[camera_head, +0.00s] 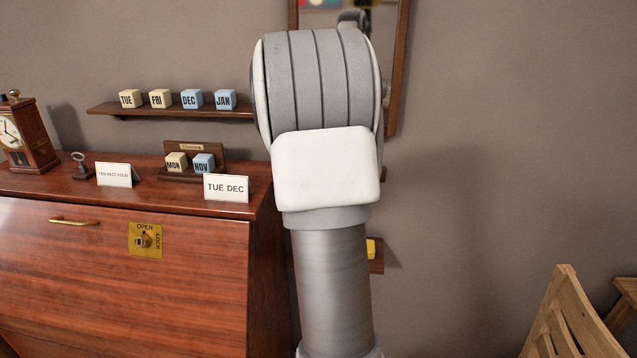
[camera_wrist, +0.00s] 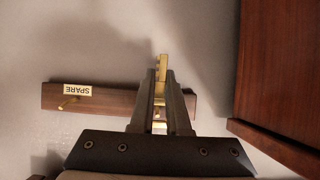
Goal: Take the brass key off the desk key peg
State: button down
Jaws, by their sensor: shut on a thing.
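In the wrist view my gripper (camera_wrist: 161,82) is shut on the brass key (camera_wrist: 161,63), whose narrow end sticks out past the fingertips. More brass shows between the fingers. The fingers lie in front of a dark wooden key board (camera_wrist: 110,98) on the wall, over its right part. Whether the key still touches its peg is hidden by the fingers. A brass peg (camera_wrist: 68,101) stands bare below an upside-down SPARE label (camera_wrist: 77,90). In the head view my arm hides the gripper and key; only the board's end (camera_head: 376,264) shows.
The wooden desk (camera_head: 120,270) stands left of my arm, with a clock (camera_head: 25,135), cards and calendar blocks on top. Its side (camera_wrist: 280,70) is close on the right in the wrist view. A framed mirror (camera_head: 398,70) hangs behind my arm. A chair (camera_head: 565,315) stands lower right.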

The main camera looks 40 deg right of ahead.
jog(key=shift+s+a, duration=1.1)
jog(key=shift+a, duration=0.25)
